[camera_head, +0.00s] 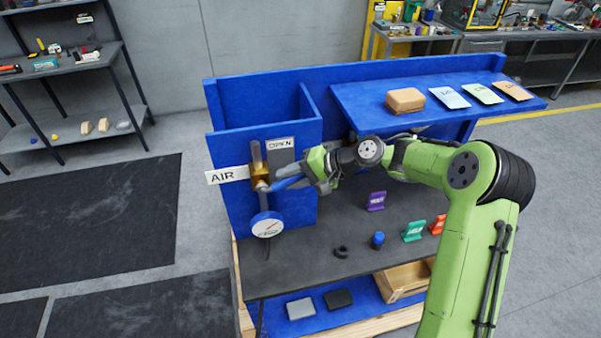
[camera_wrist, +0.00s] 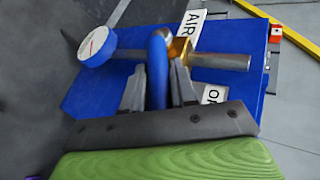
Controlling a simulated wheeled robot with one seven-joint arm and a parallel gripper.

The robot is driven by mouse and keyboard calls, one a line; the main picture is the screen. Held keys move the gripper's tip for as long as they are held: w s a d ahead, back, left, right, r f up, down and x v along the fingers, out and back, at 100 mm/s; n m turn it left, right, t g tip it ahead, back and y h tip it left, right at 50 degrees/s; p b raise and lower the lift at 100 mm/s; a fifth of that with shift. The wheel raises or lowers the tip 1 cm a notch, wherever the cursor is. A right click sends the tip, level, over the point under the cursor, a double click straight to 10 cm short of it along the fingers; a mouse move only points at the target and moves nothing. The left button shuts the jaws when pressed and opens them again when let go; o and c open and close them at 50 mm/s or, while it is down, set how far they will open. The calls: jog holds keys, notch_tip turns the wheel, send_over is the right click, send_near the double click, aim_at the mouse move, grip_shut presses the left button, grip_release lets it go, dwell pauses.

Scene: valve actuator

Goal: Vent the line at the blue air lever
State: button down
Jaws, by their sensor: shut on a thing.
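The blue air lever (camera_head: 288,183) sticks out to the right from a brass valve (camera_head: 260,172) on the blue panel. In the wrist view the blue lever (camera_wrist: 158,72) runs between the two fingers, and the brass valve body (camera_wrist: 180,50) is just beyond. My gripper (camera_head: 318,172) is shut on the lever in the head view; its fingers also show in the wrist view (camera_wrist: 158,85). A white AIR label (camera_head: 227,175) is left of the valve and an OPEN label (camera_head: 281,144) is above right. A round gauge (camera_head: 267,225) hangs below the valve.
A blue shelf (camera_head: 360,100) above right holds a tan block (camera_head: 405,100) and several cards. The dark bench top (camera_head: 310,270) carries a purple tag (camera_head: 376,201), a blue cylinder (camera_head: 378,240), a black clip (camera_head: 341,252) and a green tag (camera_head: 414,230). A wooden tray (camera_head: 402,283) sits below.

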jog(key=shift+w+d+f+m+y+b, duration=0.1)
jog(key=shift+d+f+m+y+b, duration=0.15)
jog(key=shift+f+m+y+b, duration=0.6)
jog(key=shift+w+d+f+m+y+b, duration=0.1)
jog(key=shift+d+f+y+b, duration=0.2)
jog(key=shift+f+y, duration=1.05)
jog(key=shift+s+a+r+t+y, duration=0.15)
jog(key=shift+r+t+y, duration=0.15)
jog(key=shift+y, duration=0.1)
jog(key=c, duration=1)
grip_release()
jog(key=shift+f, duration=0.1)
jog(key=b+v, duration=0.1)
jog(key=v, duration=1.4)
jog(key=shift+d, duration=0.4)
